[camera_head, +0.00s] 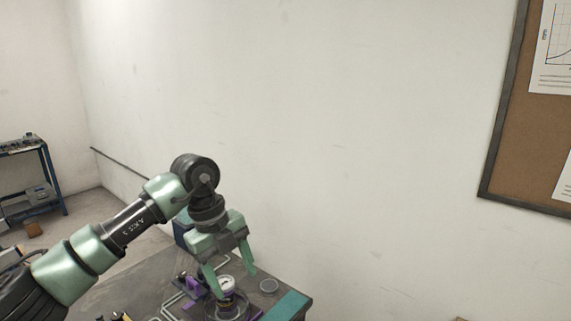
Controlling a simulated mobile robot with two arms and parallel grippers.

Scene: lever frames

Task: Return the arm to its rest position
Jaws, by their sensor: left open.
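My left arm (123,224) comes in from the lower left and reaches over the grey table (125,285). My left gripper (234,280) points down with its two green fingers spread apart. It is open, with nothing seen between the fingers. Below and close to the fingertips stands a small round white-topped thing (227,283) with purple parts, by a round clear dish or ring. I cannot tell whether a finger touches it. My right gripper is not in view.
A white wall is behind, with a cork board (530,120) at right. A blue-framed bench (45,170) stands far left.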

